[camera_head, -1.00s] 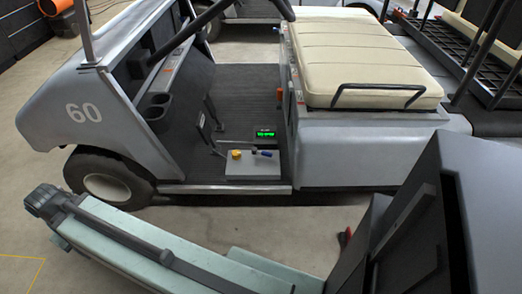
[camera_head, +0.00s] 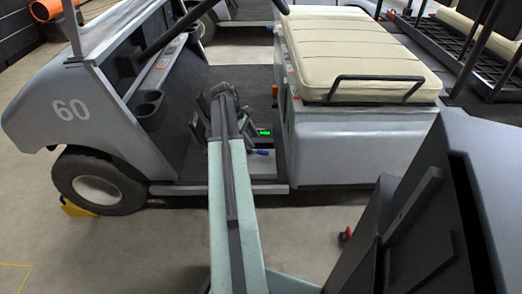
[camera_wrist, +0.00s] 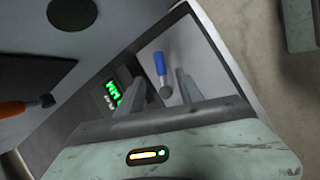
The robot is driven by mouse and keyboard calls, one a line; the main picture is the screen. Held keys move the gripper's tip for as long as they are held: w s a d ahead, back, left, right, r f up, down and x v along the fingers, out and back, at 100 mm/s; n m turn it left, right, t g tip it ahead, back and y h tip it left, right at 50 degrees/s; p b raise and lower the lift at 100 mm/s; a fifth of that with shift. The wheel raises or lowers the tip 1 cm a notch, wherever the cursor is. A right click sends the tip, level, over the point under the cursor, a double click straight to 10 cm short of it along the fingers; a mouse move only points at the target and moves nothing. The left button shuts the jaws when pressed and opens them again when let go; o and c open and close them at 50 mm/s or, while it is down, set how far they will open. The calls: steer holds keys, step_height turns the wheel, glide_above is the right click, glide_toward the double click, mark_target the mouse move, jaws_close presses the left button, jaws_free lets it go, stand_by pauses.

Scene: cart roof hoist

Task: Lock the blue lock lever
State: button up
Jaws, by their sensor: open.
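The blue lock lever (camera_wrist: 160,65) shows in the wrist view as a blue handle on a dark round pivot, on a light plate (camera_wrist: 205,70). In the head view its blue end (camera_head: 262,152) shows just right of my arm, on the cart floor. My gripper (camera_wrist: 160,77) is open. In the wrist view its two fingers appear on either side of the lever's pivot end. I cannot tell whether they touch it. A small display with green text (camera_wrist: 112,92) is beside the plate.
The grey cart body (camera_head: 350,150) with a cream seat (camera_head: 355,55) stands right of the footwell. An orange handle with a dark tip (camera_wrist: 15,108) is at the left in the wrist view. A yellow wedge (camera_head: 76,208) lies by the front wheel (camera_head: 97,187).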

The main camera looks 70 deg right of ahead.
mark_target(261, 151)
steer(key=b+x, duration=0.6)
steer(key=x, duration=0.1)
steer(key=shift+w+a+f+b, duration=0.1)
steer(key=shift+f+b, duration=0.05)
steer(key=shift+b, duration=0.2)
steer(key=shift+f+b, duration=0.3)
steer(key=shift+r, duration=0.1)
jaws_close()
stand_by(0.6)
